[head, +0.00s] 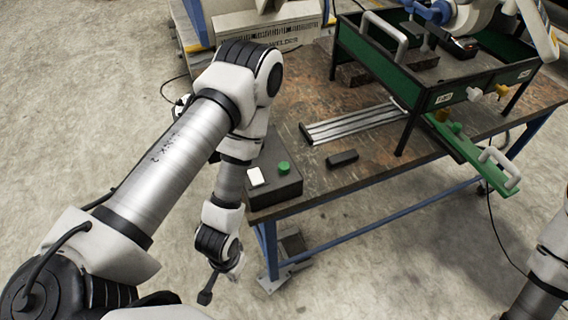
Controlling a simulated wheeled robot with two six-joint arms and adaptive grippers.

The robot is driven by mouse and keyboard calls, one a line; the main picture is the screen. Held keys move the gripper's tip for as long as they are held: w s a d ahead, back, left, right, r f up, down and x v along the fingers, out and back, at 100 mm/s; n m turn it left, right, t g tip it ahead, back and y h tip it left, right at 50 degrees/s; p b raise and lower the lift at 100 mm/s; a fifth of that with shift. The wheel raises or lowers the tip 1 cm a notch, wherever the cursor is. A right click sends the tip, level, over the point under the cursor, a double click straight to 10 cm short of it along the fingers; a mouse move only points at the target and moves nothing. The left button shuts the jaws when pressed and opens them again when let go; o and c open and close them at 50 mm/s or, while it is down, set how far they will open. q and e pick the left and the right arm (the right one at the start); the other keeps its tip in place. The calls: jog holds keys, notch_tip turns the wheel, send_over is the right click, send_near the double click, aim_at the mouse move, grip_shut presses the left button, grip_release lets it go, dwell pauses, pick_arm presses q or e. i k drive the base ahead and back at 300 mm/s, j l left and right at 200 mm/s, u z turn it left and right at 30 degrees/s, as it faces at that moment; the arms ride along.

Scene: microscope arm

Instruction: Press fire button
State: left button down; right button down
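A dark box (285,190) sits at the near left corner of the workbench. No label reading "fire" is legible. My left arm comes in from the left, bends high and hangs down in front of the bench's left end. My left gripper (207,292) is at its lower end, small and dark, below and left of the box and apart from it. Its fingers are too unclear to judge. My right arm shows at the right edge; its gripper is out of view.
The workbench (300,208) carries a small black block (342,158), a grooved metal plate (350,123) and a raised green tray frame (420,90) on legs. A green bar with a white handle (498,168) juts past the front edge. A welding machine (265,45) stands behind.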

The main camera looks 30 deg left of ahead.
aim_at(284, 166)
jog(key=u, duration=1.05)
